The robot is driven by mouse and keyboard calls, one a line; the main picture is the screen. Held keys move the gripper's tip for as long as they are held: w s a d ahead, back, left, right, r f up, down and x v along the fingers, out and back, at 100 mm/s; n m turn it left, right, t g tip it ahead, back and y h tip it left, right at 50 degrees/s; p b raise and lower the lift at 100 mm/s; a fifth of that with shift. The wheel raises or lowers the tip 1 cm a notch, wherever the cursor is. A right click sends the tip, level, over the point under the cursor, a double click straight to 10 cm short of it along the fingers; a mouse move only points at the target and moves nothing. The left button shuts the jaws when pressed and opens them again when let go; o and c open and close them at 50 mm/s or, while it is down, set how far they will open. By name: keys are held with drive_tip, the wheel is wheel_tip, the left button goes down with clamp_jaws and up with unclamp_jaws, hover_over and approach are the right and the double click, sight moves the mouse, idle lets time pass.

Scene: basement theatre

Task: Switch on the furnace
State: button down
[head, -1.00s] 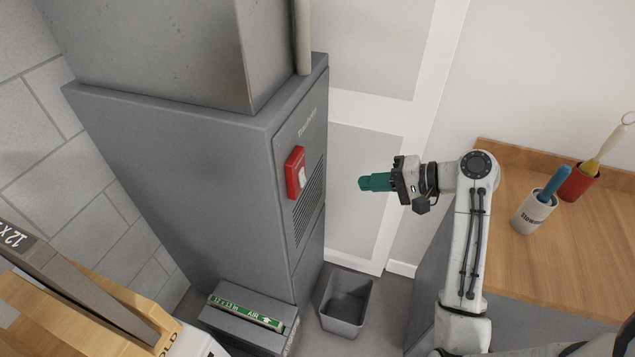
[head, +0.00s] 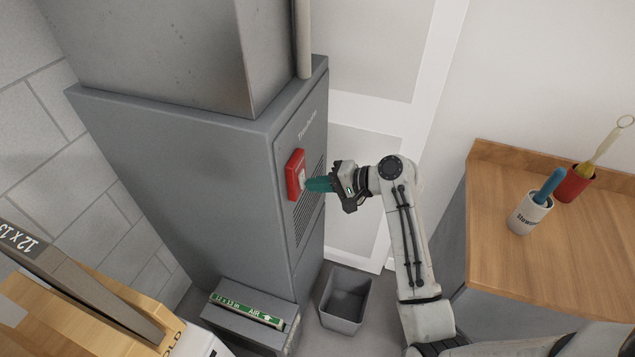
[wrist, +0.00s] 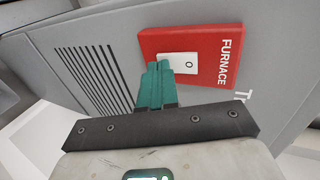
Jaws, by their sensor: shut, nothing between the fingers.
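The furnace (head: 180,170) is a tall grey metal cabinet in the left half of the head view. A red switch plate (head: 294,172) with a white rocker is on its front panel. In the wrist view the red plate (wrist: 205,45) reads "FURNACE", and its white rocker (wrist: 190,64) shows an "O" mark near one end. My gripper (head: 310,184) is shut and empty, its teal fingers pointing at the rocker. In the wrist view the fingertips (wrist: 158,66) overlap the rocker's near end. I cannot tell whether they touch it.
A wooden counter (head: 540,265) with a white cup (head: 530,214) and a red cup (head: 574,184) is at right.

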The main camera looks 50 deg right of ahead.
drive_tip(key=shift+w+t, duration=0.15)
drive_tip(key=shift+t, duration=0.15)
idle(0.4)
drive_tip(key=shift+r+p, duration=0.65)
drive_tip(key=shift+r, duration=0.15)
drive_tip(key=shift+a, duration=0.1)
